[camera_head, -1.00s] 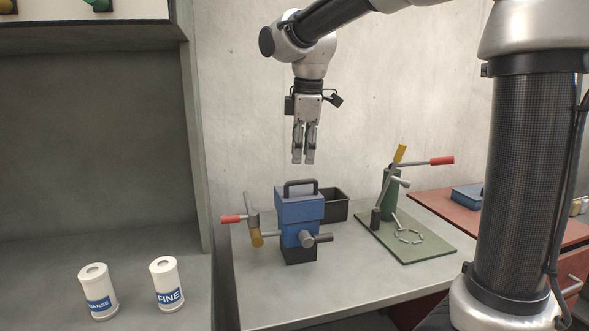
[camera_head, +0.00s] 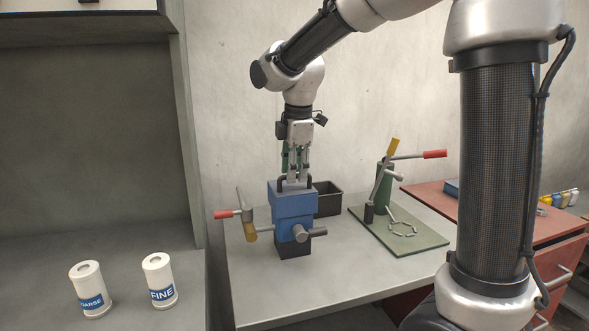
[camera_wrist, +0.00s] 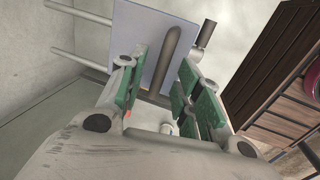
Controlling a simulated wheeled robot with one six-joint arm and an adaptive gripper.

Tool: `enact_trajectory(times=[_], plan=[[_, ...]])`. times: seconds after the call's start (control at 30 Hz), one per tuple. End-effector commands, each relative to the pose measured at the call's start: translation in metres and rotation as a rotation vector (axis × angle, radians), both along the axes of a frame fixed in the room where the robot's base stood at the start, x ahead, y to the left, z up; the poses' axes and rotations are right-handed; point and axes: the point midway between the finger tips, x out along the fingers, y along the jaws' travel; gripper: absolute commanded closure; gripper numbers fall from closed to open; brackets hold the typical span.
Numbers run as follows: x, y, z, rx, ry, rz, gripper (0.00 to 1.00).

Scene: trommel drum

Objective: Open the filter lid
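The blue filter housing (camera_head: 291,208) stands on the grey bench, with its lid on top and a dark arched handle (camera_head: 281,184) on the lid. My gripper (camera_head: 296,178) points down right at the handle, its fingertips at handle height. In the wrist view the handle (camera_wrist: 166,62) runs between the two green-padded fingers (camera_wrist: 158,88), above the pale lid top (camera_wrist: 135,42). The fingers are apart, with gaps showing beside the handle. The lid looks closed on the housing.
A lever with a red grip (camera_head: 223,214) sticks out left of the housing. A black open bin (camera_head: 328,198) stands behind it. A green stand with a lever (camera_head: 384,187) is to the right. Two white filter cartridges, COARSE (camera_head: 91,288) and FINE (camera_head: 159,281), stand on the left surface.

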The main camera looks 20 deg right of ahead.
Motion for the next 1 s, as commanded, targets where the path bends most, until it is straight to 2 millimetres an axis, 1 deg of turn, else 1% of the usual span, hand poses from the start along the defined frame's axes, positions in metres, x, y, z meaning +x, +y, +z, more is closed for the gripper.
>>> enact_trajectory(times=[0.23, 0.27, 0.4, 0.43, 0.77, 1.0], plan=[[0.0002, -0.0002, -0.0014, 0.0, 0.0, -0.001, 0.66], [0.0002, -0.0002, -0.0014, 0.0, 0.0, -0.001, 0.7], [0.0002, -0.0001, -0.0013, 0.0, 0.0, -0.001, 0.95], [0.0001, -0.0001, -0.0012, 0.0, 0.0, -0.001, 1.0], [0.0012, -0.0001, -0.0002, 0.0, 0.006, -0.001, 1.0], [0.0088, -0.0004, 0.0063, 0.001, 0.083, -0.004, 1.0]])
